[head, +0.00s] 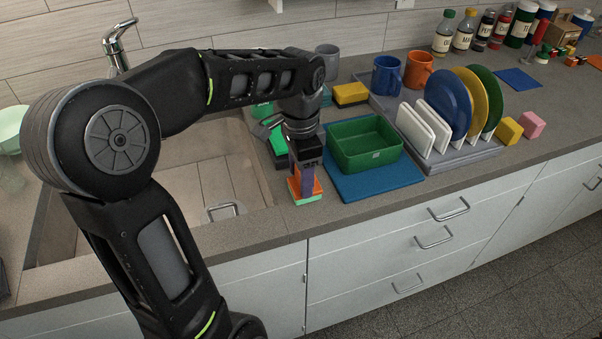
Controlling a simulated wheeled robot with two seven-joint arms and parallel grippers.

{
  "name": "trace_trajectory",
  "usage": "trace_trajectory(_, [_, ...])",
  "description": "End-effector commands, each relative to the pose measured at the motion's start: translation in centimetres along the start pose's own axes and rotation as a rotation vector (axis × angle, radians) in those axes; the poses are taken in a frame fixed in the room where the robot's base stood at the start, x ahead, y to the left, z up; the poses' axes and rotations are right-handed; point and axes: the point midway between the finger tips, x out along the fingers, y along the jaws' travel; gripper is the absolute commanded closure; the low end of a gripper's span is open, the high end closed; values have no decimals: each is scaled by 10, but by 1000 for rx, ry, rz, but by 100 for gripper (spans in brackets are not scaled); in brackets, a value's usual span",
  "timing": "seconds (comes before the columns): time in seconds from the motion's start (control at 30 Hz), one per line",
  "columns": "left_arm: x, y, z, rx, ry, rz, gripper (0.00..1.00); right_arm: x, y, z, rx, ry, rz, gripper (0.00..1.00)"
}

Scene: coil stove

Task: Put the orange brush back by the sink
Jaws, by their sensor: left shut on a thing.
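My left gripper (304,184) reaches over the sink's right side, points down and is shut on the orange brush (296,190). The brush shows as a small orange block with a pale green underside, at the counter's front edge, just right of the sink. The fingers hide part of it, and I cannot tell whether it touches the counter. My right gripper is not in view.
A green tub (362,152) stands on a blue mat (385,182) just right of the gripper. A dish rack (462,153) with plates is further right. Green items (277,138) and a yellow sponge (350,94) lie behind. The faucet (117,45) rises behind the sink.

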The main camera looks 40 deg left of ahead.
Motion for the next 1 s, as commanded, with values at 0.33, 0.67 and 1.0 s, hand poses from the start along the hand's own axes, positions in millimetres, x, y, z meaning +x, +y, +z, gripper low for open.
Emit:
trace_trajectory(0.33, [3, 0, 0, 0, 0, 0, 36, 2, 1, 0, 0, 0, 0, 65])
trace_trajectory(0.67, [3, 0, 0, 0, 0, 0, 24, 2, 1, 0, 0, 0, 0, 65])
trace_trajectory(1.0, [-19, -1, -1, 0, 2, -2, 24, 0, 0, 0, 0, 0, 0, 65])
